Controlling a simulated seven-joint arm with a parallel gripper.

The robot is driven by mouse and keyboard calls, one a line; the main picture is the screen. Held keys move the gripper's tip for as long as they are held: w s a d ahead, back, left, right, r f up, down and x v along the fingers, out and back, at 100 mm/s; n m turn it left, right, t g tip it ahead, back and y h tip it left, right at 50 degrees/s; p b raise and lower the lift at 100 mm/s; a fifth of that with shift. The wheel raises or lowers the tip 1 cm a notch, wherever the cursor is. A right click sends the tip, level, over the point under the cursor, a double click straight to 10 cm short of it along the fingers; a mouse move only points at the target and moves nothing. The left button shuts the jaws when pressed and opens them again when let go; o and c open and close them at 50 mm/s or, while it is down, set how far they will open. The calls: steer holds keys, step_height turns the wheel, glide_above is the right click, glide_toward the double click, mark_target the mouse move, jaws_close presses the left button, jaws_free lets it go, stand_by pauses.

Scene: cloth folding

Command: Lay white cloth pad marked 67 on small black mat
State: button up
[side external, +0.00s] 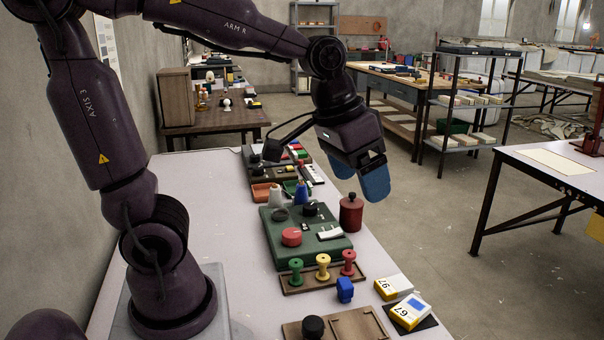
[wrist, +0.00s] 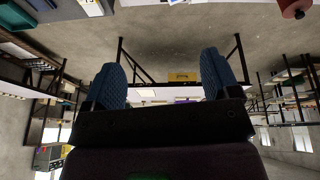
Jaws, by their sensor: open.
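A white and yellow pad marked 67 (side external: 411,307), with a blue patch on top, lies at the front right of the table in the side view. A small black mat (side external: 430,324) shows beneath and around it. A second white and yellow pad (side external: 394,286), whose marking looks like 97, lies just behind it. My gripper (side external: 360,186) is raised above the table's far right side, well away from both pads. Its two blue fingers stand apart with nothing between them, also in the wrist view (wrist: 163,82). The wrist view does not show the pads or the mat.
A dark red canister (side external: 351,214) stands below my gripper beside a green case (side external: 330,246). A wooden rack (side external: 325,283) holds green, yellow and red spools. A wooden board (side external: 360,322) with a black knob is in front.

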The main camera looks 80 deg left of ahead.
steer(key=s+r+m+t, duration=0.1)
steer(key=s, duration=0.7)
steer(key=shift+s+d+t, duration=0.2)
steer(key=shift+s+t, duration=0.1)
stand_by(0.6)
